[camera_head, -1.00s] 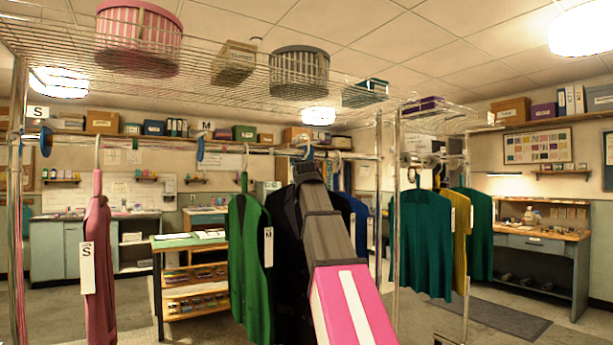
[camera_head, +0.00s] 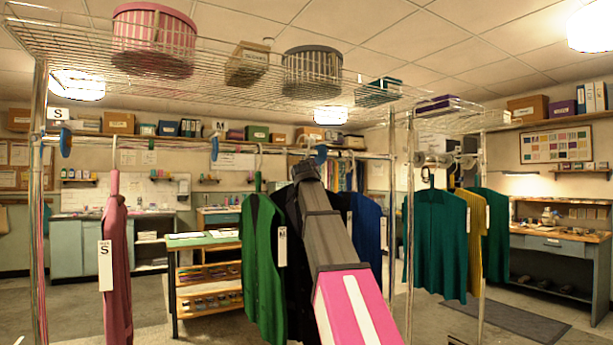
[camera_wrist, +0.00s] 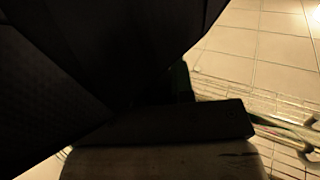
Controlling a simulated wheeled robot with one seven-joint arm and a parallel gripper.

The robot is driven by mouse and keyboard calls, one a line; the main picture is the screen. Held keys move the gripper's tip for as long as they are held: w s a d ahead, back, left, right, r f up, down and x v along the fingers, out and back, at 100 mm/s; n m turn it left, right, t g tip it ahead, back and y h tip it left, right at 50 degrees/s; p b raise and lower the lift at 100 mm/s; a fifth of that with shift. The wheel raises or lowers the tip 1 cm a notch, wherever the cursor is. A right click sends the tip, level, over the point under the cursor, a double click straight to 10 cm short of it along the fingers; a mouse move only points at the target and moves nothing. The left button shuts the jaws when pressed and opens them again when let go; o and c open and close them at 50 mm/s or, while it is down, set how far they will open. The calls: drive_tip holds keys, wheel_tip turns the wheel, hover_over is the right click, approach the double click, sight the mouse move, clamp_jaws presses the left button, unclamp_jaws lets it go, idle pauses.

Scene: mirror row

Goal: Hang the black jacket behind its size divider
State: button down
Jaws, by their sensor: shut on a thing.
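The black jacket (camera_head: 296,290) hangs mostly hidden behind my arm, between the green garment (camera_head: 262,265) and the blue garment (camera_head: 368,228). My gripper (camera_head: 304,168) is at its top, just below the rail; the arm hides the fingers. In the wrist view dark cloth (camera_wrist: 90,70) fills the upper left, close above my gripper (camera_wrist: 175,125), which is shut on the jacket. An S divider (camera_head: 58,114) and an M divider (camera_head: 216,125) stand along the rail. A blue piece (camera_head: 321,153) shows beside my gripper; its label is hidden. Whether the jacket's hook touches the rail cannot be told.
A mauve garment (camera_head: 116,262) tagged S hangs at left. A wire shelf (camera_head: 220,85) with baskets runs above the rail. A chrome post (camera_head: 391,200) stands right of the blue garment. Teal and yellow garments (camera_head: 470,240) hang further right.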

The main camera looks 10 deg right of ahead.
drive_tip(key=shift+w+a, duration=0.75)
drive_tip(key=shift+w, duration=0.35)
drive_tip(key=shift+w+a, duration=0.75)
drive_tip(key=shift+w, duration=0.3)
drive_tip(key=shift+f, duration=1.65)
drive_tip(key=shift+c, duration=1.4)
unclamp_jaws()
drive_tip(key=shift+f, duration=0.1)
drive_tip(key=shift+s, duration=0.15)
drive_tip(key=s+a, duration=0.2)
drive_tip(key=s, duration=0.9)
drive_tip(key=shift+s, duration=0.3)
